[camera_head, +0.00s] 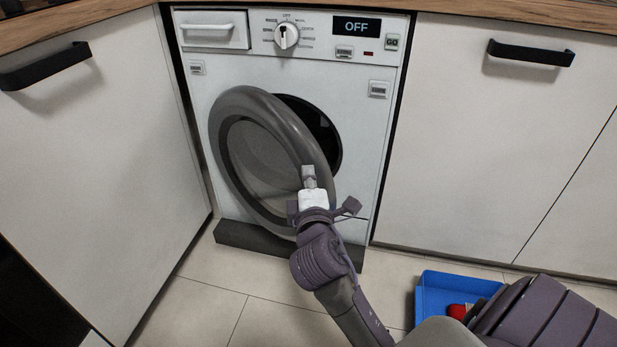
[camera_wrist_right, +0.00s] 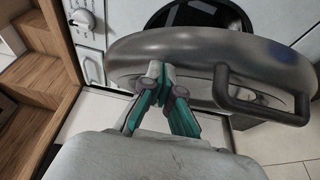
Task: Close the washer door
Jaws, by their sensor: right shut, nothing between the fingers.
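The white washer (camera_head: 364,125) is set between cabinets, with its round grey-rimmed door (camera_head: 225,120) partly open. The door hangs out from the left side, and the dark drum opening (camera_head: 322,135) shows behind its right part. My right gripper (camera_head: 309,172) is at the lower right part of the door rim. In the wrist view, the right gripper (camera_wrist_right: 163,72) is shut and empty, its fingertips at or against the rim; contact is hard to tell. The door's dark handle (camera_wrist_right: 262,112) is to the right of the fingers there. My left gripper is in neither view.
White cabinets with black handles (camera_head: 530,53) flank the washer under a wooden counter (camera_head: 80,18). The washer's display (camera_head: 357,26) reads OFF. A blue tray (camera_head: 430,300) holding a red object (camera_head: 457,311) is on the tiled floor at the lower right. Floor at the front left is clear.

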